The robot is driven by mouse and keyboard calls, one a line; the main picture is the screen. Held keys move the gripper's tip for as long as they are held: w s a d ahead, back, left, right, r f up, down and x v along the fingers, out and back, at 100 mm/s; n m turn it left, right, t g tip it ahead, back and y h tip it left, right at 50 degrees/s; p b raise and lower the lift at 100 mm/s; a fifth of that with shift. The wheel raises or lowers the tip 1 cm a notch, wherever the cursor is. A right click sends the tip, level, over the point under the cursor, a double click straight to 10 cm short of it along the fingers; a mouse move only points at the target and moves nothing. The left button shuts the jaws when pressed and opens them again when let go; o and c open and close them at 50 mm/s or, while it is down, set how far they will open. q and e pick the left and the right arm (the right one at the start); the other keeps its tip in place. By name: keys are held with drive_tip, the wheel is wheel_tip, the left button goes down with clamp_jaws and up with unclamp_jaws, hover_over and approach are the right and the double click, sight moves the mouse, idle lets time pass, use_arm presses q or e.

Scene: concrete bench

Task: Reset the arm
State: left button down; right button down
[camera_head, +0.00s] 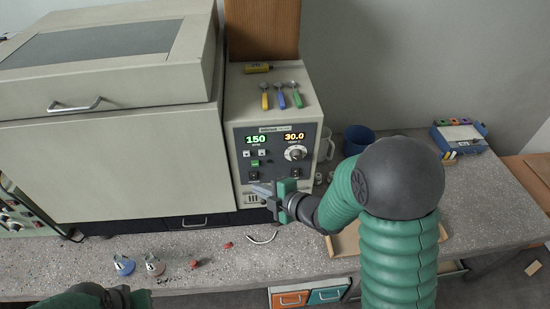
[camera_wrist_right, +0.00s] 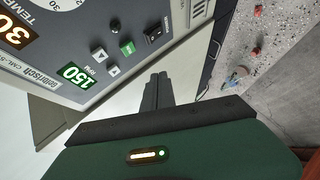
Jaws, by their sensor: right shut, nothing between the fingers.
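My right arm comes in from the right in the head view. My right gripper (camera_head: 262,190) is shut and empty, in front of the lower part of the control panel (camera_head: 277,150). In the right wrist view its shut fingers (camera_wrist_right: 157,90) point toward the machine, with the panel's buttons beyond them. The panel reads 150 and 30.0, with a lit green button (camera_head: 255,163) and a round knob (camera_head: 295,153). I cannot tell whether the fingertips touch the panel. Part of my left arm (camera_head: 90,297) shows at the bottom left edge; its fingers cannot be made out.
A large beige machine (camera_head: 130,150) with a handled lid fills the left. Small flasks (camera_head: 123,265), red bits (camera_head: 195,263) and a curved white piece (camera_head: 262,238) lie on the bench front. A blue cup (camera_head: 357,138) and a blue box (camera_head: 460,137) stand behind my right arm.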

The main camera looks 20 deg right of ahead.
idle(0.3)
drive_tip(key=s+d+f+m+g+h+b, duration=0.4)
drive_tip(key=s+d+f+m+h+b, duration=0.15)
drive_tip(key=f+m, duration=0.35)
drive_tip(key=s+a+f+m+g+b, duration=0.2)
drive_tip(key=s+m+g, duration=0.3)
drive_tip(key=s+m, duration=0.5)
drive_tip(key=s+f, duration=0.1)
drive_tip(key=s, duration=0.2)
drive_tip(key=shift+s+a+f, duration=0.15)
drive_tip(key=shift+s+a, duration=0.05)
drive_tip(key=shift+s, duration=0.15)
drive_tip(key=shift+w, duration=0.1)
idle(1.1)
